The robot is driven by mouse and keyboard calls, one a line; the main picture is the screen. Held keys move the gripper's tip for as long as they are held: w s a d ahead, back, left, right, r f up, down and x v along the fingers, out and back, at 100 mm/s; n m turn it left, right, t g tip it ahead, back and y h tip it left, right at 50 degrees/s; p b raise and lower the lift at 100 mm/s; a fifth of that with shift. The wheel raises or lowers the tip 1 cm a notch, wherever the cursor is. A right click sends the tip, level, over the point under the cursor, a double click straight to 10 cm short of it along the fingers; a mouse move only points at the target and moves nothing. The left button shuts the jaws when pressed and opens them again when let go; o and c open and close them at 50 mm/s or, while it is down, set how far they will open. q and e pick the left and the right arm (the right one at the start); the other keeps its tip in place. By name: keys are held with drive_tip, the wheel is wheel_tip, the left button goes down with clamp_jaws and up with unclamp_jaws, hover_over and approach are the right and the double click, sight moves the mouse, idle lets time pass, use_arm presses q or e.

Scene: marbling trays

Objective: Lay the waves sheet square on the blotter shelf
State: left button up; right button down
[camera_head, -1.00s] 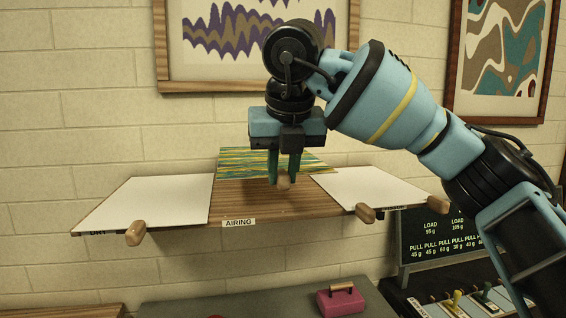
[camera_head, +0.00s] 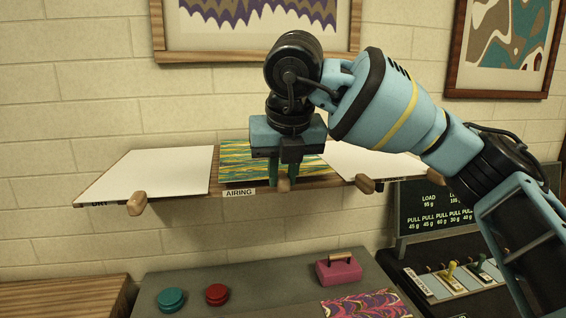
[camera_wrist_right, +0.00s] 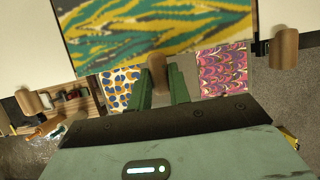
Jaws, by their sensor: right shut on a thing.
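The waves sheet (camera_head: 236,160), with wavy yellow and green bands, lies over the middle shelf board (camera_head: 322,184) labelled AIRING, near its front edge. A wooden knob (camera_wrist_right: 158,78) shows at the sheet's near edge. My right gripper (camera_head: 284,182) is shut on this knob from above; the wrist view shows the fingers on both sides of it. White boards flank it at left (camera_head: 150,175) and right (camera_head: 372,160); I cannot read which is the blotter shelf. The right one is partly behind my arm. My left gripper is not in view.
Wooden knobs stick out at the left board (camera_head: 137,204) and right board (camera_head: 366,184). Below is a grey table with teal (camera_head: 171,299) and red (camera_head: 216,294) round pots, a pink handled block (camera_head: 339,270) and a pink marbled sheet (camera_head: 366,304). Framed prints hang behind.

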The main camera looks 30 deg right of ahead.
drive_tip(key=shift+f, duration=0.75)
drive_tip(key=c, duration=0.7)
unclamp_jaws()
drive_tip(key=shift+c, duration=0.2)
drive_tip(key=shift+r, duration=0.15)
drive_tip(key=shift+r, duration=3.35)
